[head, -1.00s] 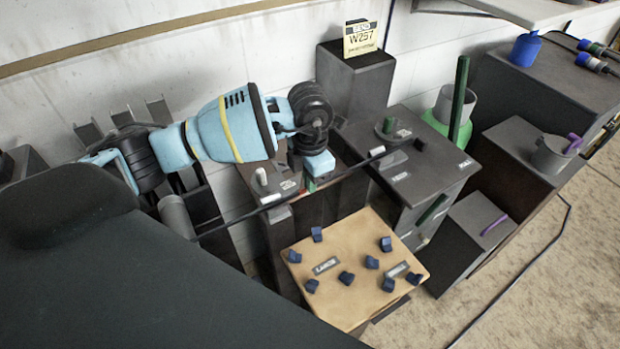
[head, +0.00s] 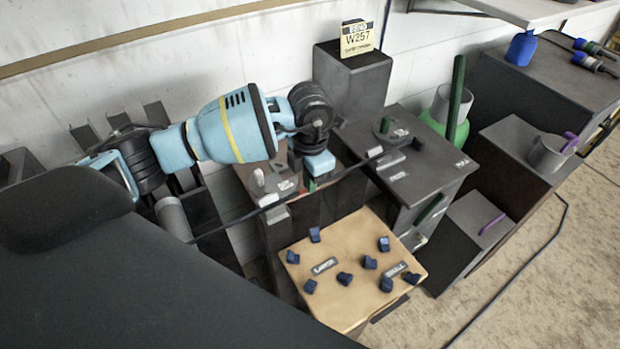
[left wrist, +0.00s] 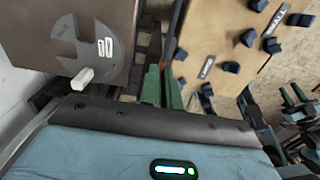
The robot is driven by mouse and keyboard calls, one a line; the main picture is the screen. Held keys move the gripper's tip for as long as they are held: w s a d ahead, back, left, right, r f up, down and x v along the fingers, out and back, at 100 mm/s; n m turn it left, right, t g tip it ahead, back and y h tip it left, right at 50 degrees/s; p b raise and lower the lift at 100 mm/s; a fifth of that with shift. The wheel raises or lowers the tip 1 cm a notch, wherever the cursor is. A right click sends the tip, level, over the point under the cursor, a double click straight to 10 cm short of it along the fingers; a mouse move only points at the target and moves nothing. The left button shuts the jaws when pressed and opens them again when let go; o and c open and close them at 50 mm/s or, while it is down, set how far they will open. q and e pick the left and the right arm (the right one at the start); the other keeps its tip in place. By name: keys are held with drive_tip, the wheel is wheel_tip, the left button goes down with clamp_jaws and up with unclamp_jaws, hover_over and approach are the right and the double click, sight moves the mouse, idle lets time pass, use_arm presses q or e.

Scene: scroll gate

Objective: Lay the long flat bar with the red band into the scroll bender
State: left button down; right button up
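In the left wrist view the green fingers (left wrist: 162,88) point down close together; the grip itself is mostly hidden. The bar passes above the left dark stand (head: 268,187), with its disc and white pin, towards the right stand (head: 425,160), with a round fitting. I cannot tell whether it touches either.
A tan board (head: 350,265) with several dark blue blocks lies in front. A tall grey block (head: 352,80) with a W257 sign stands behind. A green post (head: 456,95) rises at the right stand's back. Open floor (head: 540,290) lies at lower right.

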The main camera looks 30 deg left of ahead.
use_arm(q)
drive_tip(key=shift+f, duration=0.25)
drive_tip(key=c, duration=1.5)
unclamp_jaws()
drive_tip(key=shift+c, duration=0.2)
wheel_tip(320, 180, up, 8)
drive_tip(key=shift+f, duration=0.1)
